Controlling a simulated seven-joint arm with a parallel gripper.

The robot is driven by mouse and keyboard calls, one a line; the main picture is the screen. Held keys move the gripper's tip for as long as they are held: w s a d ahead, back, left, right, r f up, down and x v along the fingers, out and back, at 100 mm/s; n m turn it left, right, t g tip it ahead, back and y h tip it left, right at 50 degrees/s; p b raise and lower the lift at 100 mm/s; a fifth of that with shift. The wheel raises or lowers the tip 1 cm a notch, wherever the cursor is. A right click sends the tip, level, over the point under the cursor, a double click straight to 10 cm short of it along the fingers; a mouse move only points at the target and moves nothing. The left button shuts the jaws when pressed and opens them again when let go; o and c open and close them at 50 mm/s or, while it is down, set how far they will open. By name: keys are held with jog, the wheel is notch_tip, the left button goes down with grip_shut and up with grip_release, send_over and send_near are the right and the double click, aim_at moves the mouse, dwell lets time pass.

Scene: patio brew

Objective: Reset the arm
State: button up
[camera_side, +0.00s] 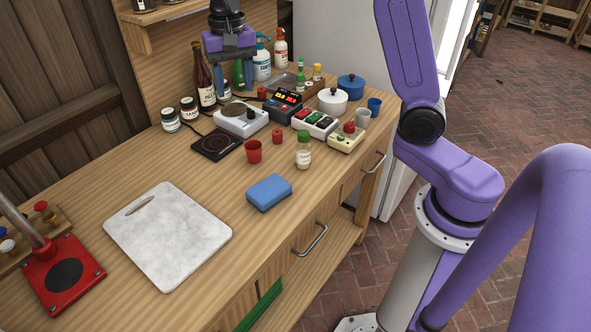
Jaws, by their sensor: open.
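My purple arm rises at the right of the side view. My gripper (234,78) hangs at the upper middle, above the back part of the wooden counter (80,205). The exact height of the fingertips over the counter is hard to tell.
A marble board (168,236), a blue sponge (269,192), a red cup (254,152) and a shaker with a green lid (303,150) stand on the counter. Dark bottles (203,80), a control box (315,123) and pots (333,101) crowd the back. The front left is clearer.

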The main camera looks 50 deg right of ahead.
jog(key=s+a+f+n, duration=0.1)
jog(key=s+a+n, duration=0.1)
jog(key=s+n, duration=0.5)
jog(key=s+a+f+n, duration=0.1)
jog(key=s+n, duration=0.2)
jog(key=s, duration=0.7)
jog(key=s+d+f+n, duration=0.2)
jog(key=s+n, duration=0.2)
jog(key=s, duration=0.3)
jog(key=s+d+f+n, duration=0.1)
jog(key=s+d+n, duration=0.2)
jog(key=s, duration=0.5)
jog(key=shift+f+n, duration=0.4)
jog(key=shift+n, duration=0.4)
